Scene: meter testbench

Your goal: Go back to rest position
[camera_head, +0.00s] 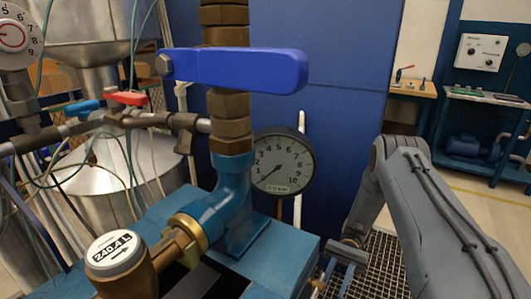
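My grey arm (425,200) rises from the lower right, bends at its elbow and runs down behind the testbench's right side. What seems to be my gripper (347,250) is small and partly hidden at the low end of the arm, over a dark grating. Its fingers are not clear, so I cannot tell whether it is open or shut or holds anything. It appears beside the blue bench block, and I cannot tell whether they touch.
A blue lever handle (240,68) lies across a brass pipe. Below are a round gauge (283,162), a meter marked 240.4 L (115,252) and a blue bench block (275,262). A red valve handle (126,97) is at left. Open floor (480,205) shows at right.

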